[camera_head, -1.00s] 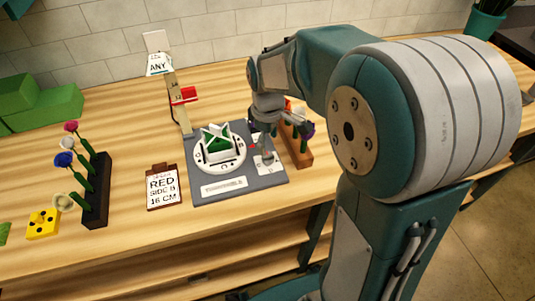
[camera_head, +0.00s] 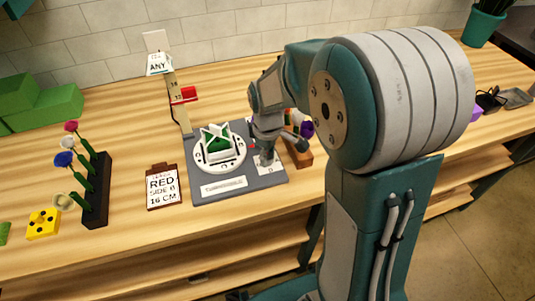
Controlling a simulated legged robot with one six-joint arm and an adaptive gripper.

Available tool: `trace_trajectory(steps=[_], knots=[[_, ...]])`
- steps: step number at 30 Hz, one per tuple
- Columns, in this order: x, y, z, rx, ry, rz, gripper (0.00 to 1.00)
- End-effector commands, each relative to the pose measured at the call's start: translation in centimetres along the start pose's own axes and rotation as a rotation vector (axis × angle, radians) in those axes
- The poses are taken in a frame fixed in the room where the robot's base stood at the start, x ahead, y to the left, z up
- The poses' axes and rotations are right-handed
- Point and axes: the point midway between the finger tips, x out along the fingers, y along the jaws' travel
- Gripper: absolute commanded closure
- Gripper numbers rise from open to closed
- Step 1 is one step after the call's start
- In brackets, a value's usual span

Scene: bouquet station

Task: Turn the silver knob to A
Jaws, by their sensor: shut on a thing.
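My gripper (camera_head: 267,150) points down over the right side of the grey station plate (camera_head: 205,187). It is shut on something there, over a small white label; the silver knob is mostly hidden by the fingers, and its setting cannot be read. A round white dial (camera_head: 240,163) with dark marks lies left of the gripper on the same plate. A green and white holder (camera_head: 217,142) stands on the dial. A white name strip (camera_head: 223,188) is at the plate's front.
A brown clipboard card (camera_head: 163,187) reads RED, SIDE B, 16 CM. A dark rack (camera_head: 97,190) of flowers and a yellow block (camera_head: 43,223) stand left. A measuring post (camera_head: 179,105) with a red slider is behind. A brown rack (camera_head: 300,157) stands close right of the gripper.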

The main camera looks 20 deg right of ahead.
Motion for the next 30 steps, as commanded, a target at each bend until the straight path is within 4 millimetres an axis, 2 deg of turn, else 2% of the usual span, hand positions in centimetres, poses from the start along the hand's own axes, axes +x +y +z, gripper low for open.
trace_trajectory(steps=[8, 14, 30], knots=[[0.1, -0.02, 0.04, 0.031, -0.002, -0.001, 1.0], [0.12, -0.03, 0.05, 0.129, -0.002, -0.001, 1.0], [0.16, -0.08, 0.07, 0.619, -0.004, -0.002, 1.0]])
